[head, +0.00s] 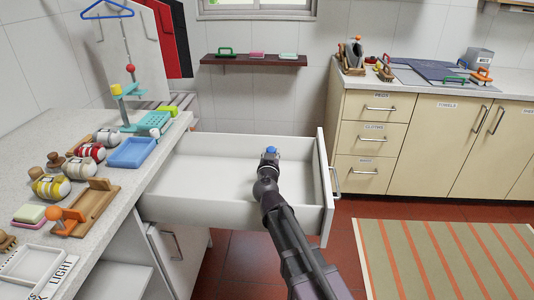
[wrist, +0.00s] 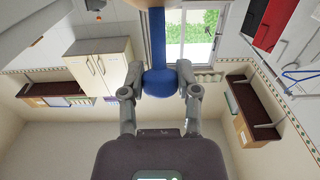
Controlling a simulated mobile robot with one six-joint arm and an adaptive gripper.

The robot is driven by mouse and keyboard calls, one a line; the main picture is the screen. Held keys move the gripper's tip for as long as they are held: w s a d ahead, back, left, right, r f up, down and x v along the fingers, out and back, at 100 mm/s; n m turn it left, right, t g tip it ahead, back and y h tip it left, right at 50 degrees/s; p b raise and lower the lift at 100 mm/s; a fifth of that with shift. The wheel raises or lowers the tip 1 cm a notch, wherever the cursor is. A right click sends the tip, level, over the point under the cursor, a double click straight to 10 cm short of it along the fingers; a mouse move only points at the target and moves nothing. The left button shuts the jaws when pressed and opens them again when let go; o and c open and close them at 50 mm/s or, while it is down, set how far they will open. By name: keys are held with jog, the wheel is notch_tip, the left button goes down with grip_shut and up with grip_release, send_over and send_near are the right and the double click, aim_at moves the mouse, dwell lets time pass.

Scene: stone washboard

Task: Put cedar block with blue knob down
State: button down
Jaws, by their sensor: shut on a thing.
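My gripper (head: 269,157) is over the open white drawer (head: 190,205) in the head view. A blue knob (head: 271,149) shows at its tip. In the wrist view my gripper (wrist: 160,90) is shut on the round blue end of the knob (wrist: 160,83), one finger on each side. A blue stem runs from it to the top edge of the picture, where a sliver of tan shows that may be the cedar block. The rest of the block is hidden or out of frame. I cannot tell whether it touches the drawer floor.
The drawer looks otherwise empty, with free floor left of my arm. Its front panel (head: 323,185) stands right of my gripper. Drawers and cupboards (head: 373,135) stand at the right.

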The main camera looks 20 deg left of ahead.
jog(key=shift+s+d+f+b, duration=0.25)
jog(key=shift+s+f+b, duration=0.05)
jog(key=shift+s+b, duration=0.1)
jog(key=shift+c, duration=1.7)
grip_release()
jog(key=shift+d, duration=0.1)
jog(key=shift+s+f, duration=0.1)
jog(key=shift+s, duration=0.1)
jog(key=shift+s+d, duration=0.1)
jog(key=shift+a+r+p, duration=0.2)
jog(key=shift+r+p, duration=0.2)
jog(key=shift+p, duration=0.15)
jog(key=v, duration=0.6)
jog(key=shift+r, duration=0.15)
